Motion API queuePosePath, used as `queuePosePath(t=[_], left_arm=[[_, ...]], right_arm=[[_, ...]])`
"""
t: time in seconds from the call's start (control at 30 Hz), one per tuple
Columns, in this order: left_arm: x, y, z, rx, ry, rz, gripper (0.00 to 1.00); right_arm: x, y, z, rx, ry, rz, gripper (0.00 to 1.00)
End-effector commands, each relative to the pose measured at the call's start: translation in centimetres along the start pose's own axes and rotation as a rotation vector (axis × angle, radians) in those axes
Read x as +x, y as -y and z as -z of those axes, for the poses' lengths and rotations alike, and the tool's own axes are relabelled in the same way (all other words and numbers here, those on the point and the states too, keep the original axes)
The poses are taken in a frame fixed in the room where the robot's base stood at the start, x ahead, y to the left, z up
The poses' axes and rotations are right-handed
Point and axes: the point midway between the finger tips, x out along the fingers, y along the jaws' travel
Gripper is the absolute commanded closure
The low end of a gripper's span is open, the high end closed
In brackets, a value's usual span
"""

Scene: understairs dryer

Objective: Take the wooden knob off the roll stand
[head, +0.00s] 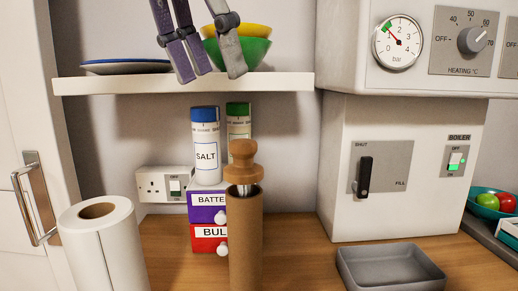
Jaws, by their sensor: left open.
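The wooden knob (243,160) sits on top of the roll stand, with a short metal rod showing just under it. Below it is an upright brown roll (246,240) around the stand, on the wooden counter. My left gripper (211,79) is at the top of the view, fingers pointing down and apart, in front of the shelf. It is empty and well above the knob, a little to its left. The stand's base is out of view at the bottom. My right gripper is not in view.
A shelf (180,84) with bowls and a plate (125,66) is above. Salt (206,146) and a green-lidded container stand on small drawers (207,207) behind the knob. A white paper roll (102,245) is left, a grey tray (391,268) right, beside the boiler box (400,170).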

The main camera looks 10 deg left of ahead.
Motion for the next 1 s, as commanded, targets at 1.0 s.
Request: queuePosePath(t=[1.0], left_arm=[[11.7,-0.4,0.8,0.001,0.001,-0.001,0.78]], right_arm=[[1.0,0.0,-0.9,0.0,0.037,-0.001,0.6]])
